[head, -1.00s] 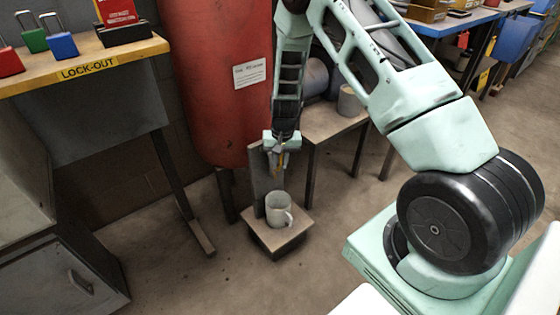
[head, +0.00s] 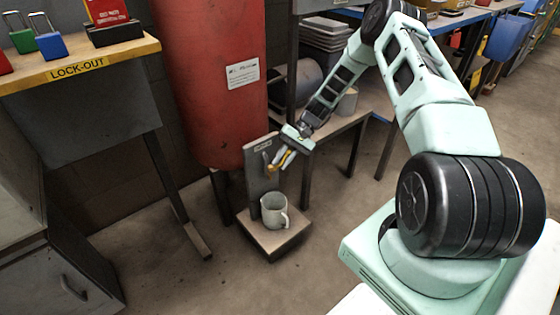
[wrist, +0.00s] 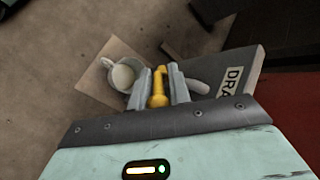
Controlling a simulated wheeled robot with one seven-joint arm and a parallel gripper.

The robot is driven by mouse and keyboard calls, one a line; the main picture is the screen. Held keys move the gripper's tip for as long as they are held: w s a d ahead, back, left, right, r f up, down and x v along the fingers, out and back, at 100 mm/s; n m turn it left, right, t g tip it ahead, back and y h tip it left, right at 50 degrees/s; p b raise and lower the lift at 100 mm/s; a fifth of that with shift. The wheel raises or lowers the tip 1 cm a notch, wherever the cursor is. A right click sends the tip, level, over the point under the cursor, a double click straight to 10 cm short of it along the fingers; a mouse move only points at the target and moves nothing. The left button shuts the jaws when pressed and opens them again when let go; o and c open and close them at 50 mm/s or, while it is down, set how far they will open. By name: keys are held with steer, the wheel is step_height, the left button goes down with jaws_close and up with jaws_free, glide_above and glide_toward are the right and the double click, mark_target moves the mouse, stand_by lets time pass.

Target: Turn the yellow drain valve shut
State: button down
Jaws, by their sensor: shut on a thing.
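The yellow drain valve (head: 286,158) sits in front of a grey upright plate (head: 257,180), above a mug. In the wrist view the yellow valve handle (wrist: 159,88) lies between the two fingers of my gripper (wrist: 158,80), which is shut on it. In the head view my gripper (head: 285,158) reaches the valve from the upper right, with the arm slanting down to it. The valve's body is partly hidden by the fingers. In the wrist view the plate (wrist: 232,90) carries a partly hidden label reading "DRA".
A pale mug (head: 273,211) stands on a low block (head: 276,238) below the valve. A red tank (head: 212,100) rises behind. The floor in front is clear.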

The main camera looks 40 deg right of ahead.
steer(key=shift+d+f+y+b, duration=0.25)
steer(key=shift+f+y+b, duration=0.2)
steer(key=shift+y+b, duration=0.6)
steer(key=shift+d+f+y+b, duration=0.35)
steer(key=shift+y+b, duration=0.5)
steer(key=shift+y, duration=0.3)
steer(key=shift+d+f+y+b, duration=0.2)
steer(key=shift+f+y+b, duration=0.3)
steer(key=shift+y+b, duration=0.55)
steer(key=c, duration=1.5)
jaws_free()
steer(key=shift+y, duration=0.25)
steer(key=shift+d+r+b, duration=0.4)
steer(key=shift+d+r, duration=0.2)
steer(key=shift+d, duration=2.25)
steer(key=shift+d+r+b, duration=0.45)
steer(key=shift+d+r, duration=0.1)
steer(key=shift+d, duration=2.25)
steer(key=shift+d+r+b, duration=0.4)
steer(key=shift+d+r, duration=0.2)
steer(key=shift+d, duration=2.25)
